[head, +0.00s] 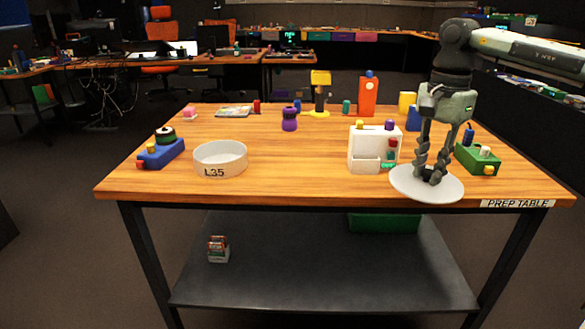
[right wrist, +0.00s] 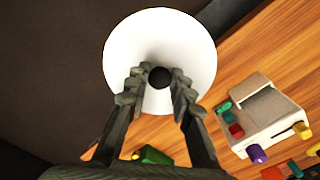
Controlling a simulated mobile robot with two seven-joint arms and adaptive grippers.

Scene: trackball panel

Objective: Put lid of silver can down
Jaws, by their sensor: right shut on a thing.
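The lid (head: 425,193) is a wide white disc with a small dark knob, at the right front of the table. My right gripper (head: 433,178) points down from above and is shut on the knob. In the right wrist view the lid (right wrist: 160,35) lies beyond the fingertips, with the dark knob (right wrist: 159,77) between them. The lid looks level and reaches over the table's front edge; I cannot tell how high it is held. The can (head: 221,160) is a wide, low, pale open cylinder marked L35, standing left of centre. My left gripper is out of view.
A white box panel (head: 361,146) with coloured knobs stands just left of the lid. A green block (head: 478,159) is to its right. A blue block (head: 161,152) sits at the far left. The wooden tabletop (head: 292,174) is clear between the can and the white panel.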

